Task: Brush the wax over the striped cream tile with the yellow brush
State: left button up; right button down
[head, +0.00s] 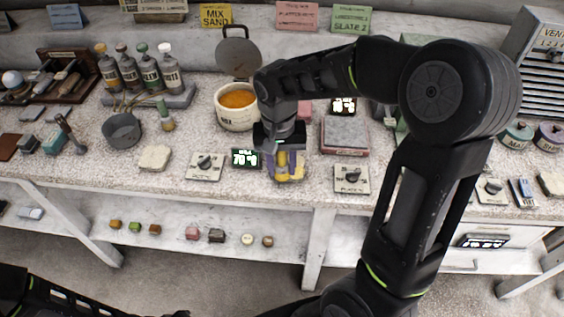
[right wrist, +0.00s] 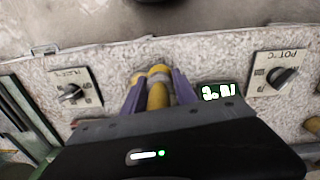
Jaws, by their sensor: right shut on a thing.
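My right gripper (head: 287,165) is over the front part of the bench, right of the wax pot. It is shut on the yellow brush (head: 288,178), whose yellow part shows between and below the fingers. In the right wrist view the yellow brush (right wrist: 157,95) sits between the two purple fingers. The pot of orange wax (head: 238,99) stands open with its round lid raised behind it. A cream tile (head: 155,158) lies on the bench at left; I cannot make out stripes on it. Another pale tile (head: 551,183) lies at the far right. My left gripper is out of view.
A knob panel (head: 205,167) and a green-lit display (head: 246,158) lie left of the gripper, and another knob panel (head: 351,179) lies right. Bottles (head: 138,73) stand behind. Small blocks lie on the lower shelf.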

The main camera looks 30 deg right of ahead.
dwell(0.6)
jog(key=shift+w+d, duration=0.6)
jog(key=shift+w, duration=0.1)
jog(key=shift+w+d+p, duration=0.3)
jog(key=shift+w+d, duration=0.25)
jog(key=shift+w, duration=0.2)
jog(key=shift+s+a, duration=0.6)
jog(key=shift+s, duration=0.15)
jog(key=shift+s+a+b, duration=0.3)
jog(key=shift+s+a, duration=0.25)
jog(key=shift+s, duration=0.2)
